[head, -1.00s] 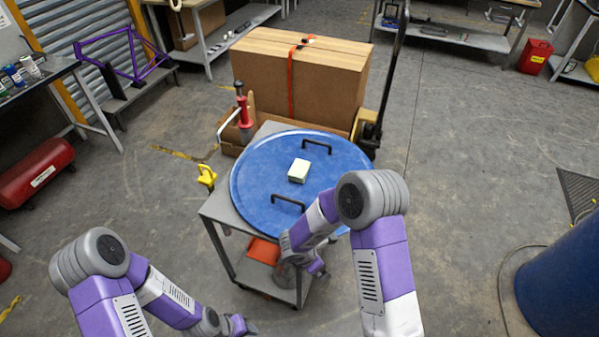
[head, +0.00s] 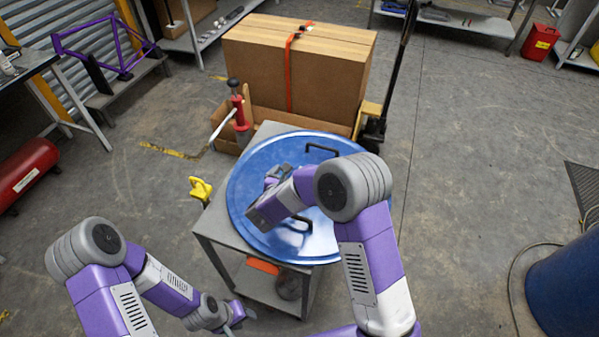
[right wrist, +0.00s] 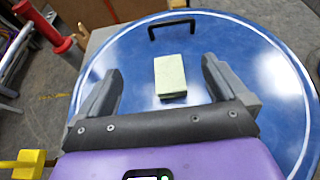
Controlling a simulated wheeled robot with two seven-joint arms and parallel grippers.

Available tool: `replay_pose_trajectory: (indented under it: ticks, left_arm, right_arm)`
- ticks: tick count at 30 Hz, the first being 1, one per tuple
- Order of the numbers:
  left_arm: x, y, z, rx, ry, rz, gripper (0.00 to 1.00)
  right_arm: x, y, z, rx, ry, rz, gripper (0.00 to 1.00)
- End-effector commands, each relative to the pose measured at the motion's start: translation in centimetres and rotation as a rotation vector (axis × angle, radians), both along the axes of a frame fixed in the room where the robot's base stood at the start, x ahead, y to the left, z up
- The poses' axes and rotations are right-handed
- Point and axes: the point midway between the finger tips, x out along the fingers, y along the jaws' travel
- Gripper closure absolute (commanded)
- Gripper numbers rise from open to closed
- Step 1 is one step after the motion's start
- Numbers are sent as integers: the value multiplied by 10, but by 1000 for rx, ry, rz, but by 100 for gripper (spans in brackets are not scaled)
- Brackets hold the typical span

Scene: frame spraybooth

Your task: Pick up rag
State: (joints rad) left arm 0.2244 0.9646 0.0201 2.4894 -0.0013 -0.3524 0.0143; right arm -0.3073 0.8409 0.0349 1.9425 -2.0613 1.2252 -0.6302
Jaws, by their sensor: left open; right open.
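The rag (right wrist: 171,77), a pale yellow-green folded block, lies on the round blue lid (right wrist: 120,50) in the right wrist view. My right gripper (right wrist: 161,68) is open, with its two fingers on either side of the rag in that view; neither visibly touches it. In the head view, my right gripper (head: 277,178) is over the blue lid (head: 250,230), and my arm and gripper hide the rag. My left gripper (head: 236,315) is open, low at the bottom left, away from the cart.
The lid has two black handles, one far (head: 322,150) and one near. It rests on a grey cart (head: 215,228) with a yellow object (head: 200,189) at its left corner. A red-handled tool (head: 240,108) and a large cardboard box (head: 295,70) stand behind.

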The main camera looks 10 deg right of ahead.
Motion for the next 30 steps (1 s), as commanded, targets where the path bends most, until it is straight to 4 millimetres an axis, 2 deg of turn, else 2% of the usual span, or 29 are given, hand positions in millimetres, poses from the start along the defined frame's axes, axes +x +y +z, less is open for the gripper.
replay_pose_trajectory:
  ticks: [1,13,18,27,30]
  left_arm:
    - [-1,0,-13,0,2,0,57]
    - [-1,0,-66,0,2,0,57]
    - [-1,0,-72,0,2,0,57]
    - [-1,0,-78,0,1,0,57]
    - [-1,0,-78,0,1,0,57]
  right_arm:
    - [0,0,-13,1,1,0,0]
    - [-1,0,-67,2,1,0,0]
    - [4,-4,-75,2,1,-3,0]
    - [42,-30,-94,3,1,-3,0]
    - [49,-34,-98,2,2,-2,0]
